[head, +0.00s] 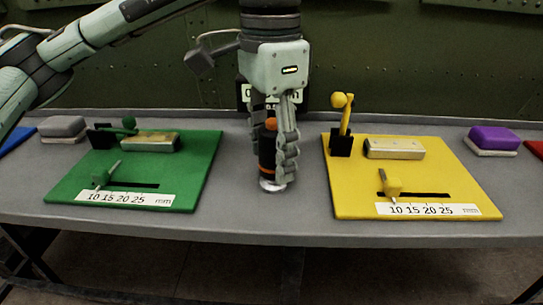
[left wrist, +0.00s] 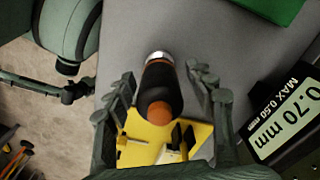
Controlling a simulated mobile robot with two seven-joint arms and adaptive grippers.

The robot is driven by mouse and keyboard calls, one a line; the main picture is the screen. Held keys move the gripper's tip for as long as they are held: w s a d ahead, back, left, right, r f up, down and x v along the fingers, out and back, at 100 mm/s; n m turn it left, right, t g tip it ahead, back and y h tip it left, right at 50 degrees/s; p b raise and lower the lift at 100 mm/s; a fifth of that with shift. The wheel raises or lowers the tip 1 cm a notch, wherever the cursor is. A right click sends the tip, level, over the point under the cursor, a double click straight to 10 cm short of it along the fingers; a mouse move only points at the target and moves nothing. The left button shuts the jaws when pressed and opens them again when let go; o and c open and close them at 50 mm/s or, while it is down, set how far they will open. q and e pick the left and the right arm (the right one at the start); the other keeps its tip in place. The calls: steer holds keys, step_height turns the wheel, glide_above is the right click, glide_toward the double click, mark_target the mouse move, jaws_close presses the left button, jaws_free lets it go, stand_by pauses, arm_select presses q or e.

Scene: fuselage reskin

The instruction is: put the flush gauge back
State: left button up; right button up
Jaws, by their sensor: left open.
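The flush gauge (head: 267,152) is a black cylinder with orange bands and a clear or silvery foot. It stands upright on the grey table between the green board and the yellow board. My left gripper (head: 277,166) points straight down over it, with its fingers on either side. In the left wrist view, the gauge (left wrist: 161,88) lies between the spread fingers of the left gripper (left wrist: 160,82), and gaps show beside it. The fingers are open. My right gripper does not show in either view.
The green board (head: 203,165) on the left and the yellow board (head: 345,190) on the right carry blocks, levers and scales. A display (left wrist: 285,115) reading 0.70 mm, MAX 0.50 mm stands behind the gripper. Grey (head: 62,127) and purple (head: 493,138) blocks sit farther out.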

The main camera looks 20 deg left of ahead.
mark_target(272, 120)
arm_select(q)
step_height(272, 120, up, 6)
steer(key=shift+r, duration=0.2)
step_height(272, 120, up, 4)
steer(key=shift+f+p, duration=0.25)
steer(key=shift+p, duration=0.25)
steer(key=shift+r, duration=0.3)
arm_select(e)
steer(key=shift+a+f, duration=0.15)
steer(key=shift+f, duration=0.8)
